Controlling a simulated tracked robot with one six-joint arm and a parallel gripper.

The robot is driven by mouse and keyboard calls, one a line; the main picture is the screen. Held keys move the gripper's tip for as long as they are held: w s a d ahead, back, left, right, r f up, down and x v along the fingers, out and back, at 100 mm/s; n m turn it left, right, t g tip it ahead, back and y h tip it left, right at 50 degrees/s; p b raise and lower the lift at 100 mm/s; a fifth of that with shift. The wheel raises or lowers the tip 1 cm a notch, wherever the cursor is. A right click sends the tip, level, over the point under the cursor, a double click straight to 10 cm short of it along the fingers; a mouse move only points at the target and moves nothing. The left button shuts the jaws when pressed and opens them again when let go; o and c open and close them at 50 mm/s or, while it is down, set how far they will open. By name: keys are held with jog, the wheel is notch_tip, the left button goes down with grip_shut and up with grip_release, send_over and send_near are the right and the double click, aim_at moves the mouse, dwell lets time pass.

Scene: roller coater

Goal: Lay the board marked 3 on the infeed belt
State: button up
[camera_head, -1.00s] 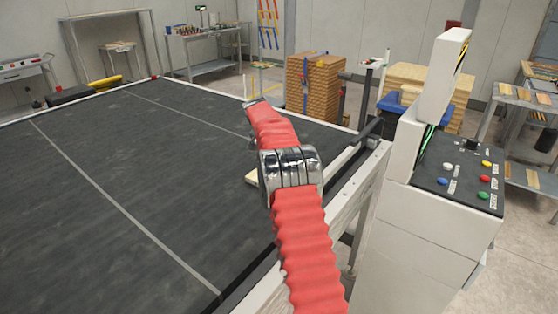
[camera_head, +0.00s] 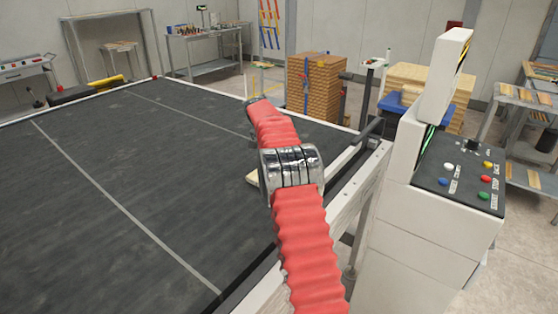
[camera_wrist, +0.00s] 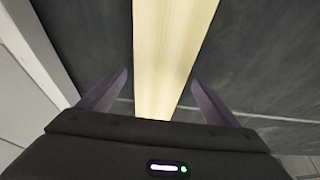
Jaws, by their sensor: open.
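A pale wooden board (camera_wrist: 170,50) lies on the dark infeed belt (camera_wrist: 260,55) in the wrist view. Its number cannot be seen. My gripper (camera_wrist: 159,82) is open, with one finger on each side of the board and a gap to it on both sides. In the head view, a small pale end of the board (camera_head: 252,177) shows left of my arm on the belt (camera_head: 110,190). My red-sleeved arm hides the rest of it. My gripper is hidden behind the arm in the head view.
A white machine rail (camera_head: 345,200) runs along the belt's right side. A control console (camera_head: 460,175) with coloured buttons stands at the right. Stacked boards (camera_head: 316,88) stand behind the belt. The left part of the belt is clear.

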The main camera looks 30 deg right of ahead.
jog(key=v, duration=1.1)
jog(key=shift+r, duration=0.15)
jog(key=shift+a, duration=0.1)
jog(key=shift+s, duration=0.1)
jog(key=s+a+r+n+t+y, duration=0.1)
jog(key=s+a+r+n, duration=0.4)
jog(key=s+a, duration=0.45)
jog(key=s+a+r+n+t+y, duration=0.1)
jog(key=s+a+r+n+t, duration=0.1)
jog(key=s+a+r, duration=0.55)
jog(key=s+a+f+n, duration=0.2)
jog(key=s+a, duration=0.3)
jog(key=s, duration=0.3)
jog(key=s+a+f+n+y, duration=0.1)
jog(key=s+a+f+n, duration=0.1)
jog(key=s+a+f, duration=0.3)
jog(key=s+a+f+n+t+y, duration=0.1)
jog(key=s+a+f+n, duration=0.2)
jog(key=s, duration=0.9)
jog(key=a+f, duration=0.1)
jog(key=a, duration=0.1)
jog(key=shift+s+a, duration=0.3)
